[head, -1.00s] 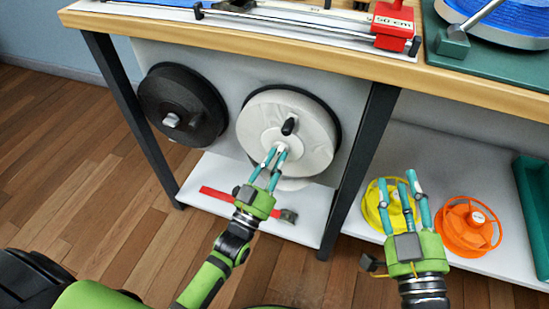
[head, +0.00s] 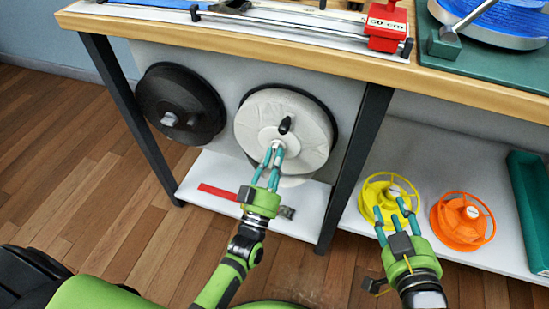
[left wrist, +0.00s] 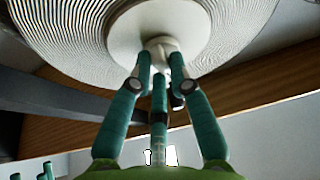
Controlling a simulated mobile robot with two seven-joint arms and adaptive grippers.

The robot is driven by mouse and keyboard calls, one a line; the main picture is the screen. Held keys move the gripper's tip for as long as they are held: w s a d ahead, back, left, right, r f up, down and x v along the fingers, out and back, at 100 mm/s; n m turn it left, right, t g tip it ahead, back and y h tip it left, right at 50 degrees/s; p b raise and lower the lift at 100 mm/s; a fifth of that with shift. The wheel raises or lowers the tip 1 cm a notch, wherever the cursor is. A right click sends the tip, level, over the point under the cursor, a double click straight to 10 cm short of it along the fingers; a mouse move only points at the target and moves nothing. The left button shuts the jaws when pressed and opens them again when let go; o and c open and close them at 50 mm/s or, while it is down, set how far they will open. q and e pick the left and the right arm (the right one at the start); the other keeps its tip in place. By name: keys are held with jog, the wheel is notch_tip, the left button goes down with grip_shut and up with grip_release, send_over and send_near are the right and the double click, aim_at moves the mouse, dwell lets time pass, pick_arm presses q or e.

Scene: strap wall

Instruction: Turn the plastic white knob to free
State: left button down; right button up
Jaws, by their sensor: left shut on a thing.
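The white knob (head: 277,145) sits near the middle of the white strap reel (head: 258,135), which hangs on the panel under the bench. It also shows in the left wrist view (left wrist: 160,43), in front of the reel's pale hub. My left gripper (head: 275,151) has its teal fingers shut on the knob, reaching up from below; the fingertips hide part of it. A black handle (head: 286,125) sticks out just above the knob. My right gripper (head: 396,208) is open and empty, in front of the yellow spool.
A black reel (head: 182,103) with a grey knob hangs to the left. A dark table leg (head: 355,165) stands right of the white reel. The yellow spool (head: 378,185) and orange spool (head: 465,225) are on the lower shelf. A red strip (head: 217,192) lies below the reels.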

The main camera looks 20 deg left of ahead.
pick_arm(q)
jog(key=shift+r, duration=0.25)
jog(key=c, duration=1.1)
grip_release()
jog(key=shift+c, duration=0.2)
jog(key=shift+f, duration=0.15)
jog(key=v, duration=1.2)
jog(key=shift+w+d, duration=0.1)
jog(key=shift+d, duration=0.05)
